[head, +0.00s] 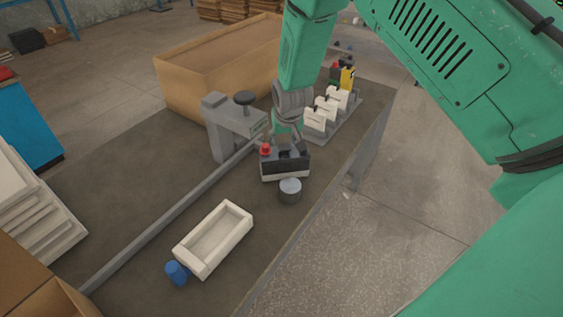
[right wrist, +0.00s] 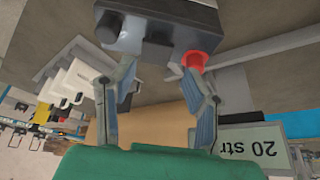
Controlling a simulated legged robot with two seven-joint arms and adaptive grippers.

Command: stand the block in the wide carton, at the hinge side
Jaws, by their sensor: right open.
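The block (head: 285,163), dark with a pale base, a red cap and a grey terminal, stands on the table. It fills the top of the right wrist view (right wrist: 160,22). My right gripper (head: 284,138) is over the block; in the right wrist view its two fingers (right wrist: 158,75) are apart, tips close to the block's terminal side. Whether they touch it I cannot tell. A large open cardboard carton (head: 190,88), seemingly the wide one, stands at the back left; its hinge side cannot be made out. My left gripper is not in view.
A grey stand with a black knob (head: 222,125) and a long rail (head: 165,220) are left of the block. A grey cylinder (head: 290,190) stands close in front. A white tray (head: 185,250), blue cup (head: 175,272) and rack of white pieces (head: 318,118) are nearby. Another carton (head: 30,285) is lower left.

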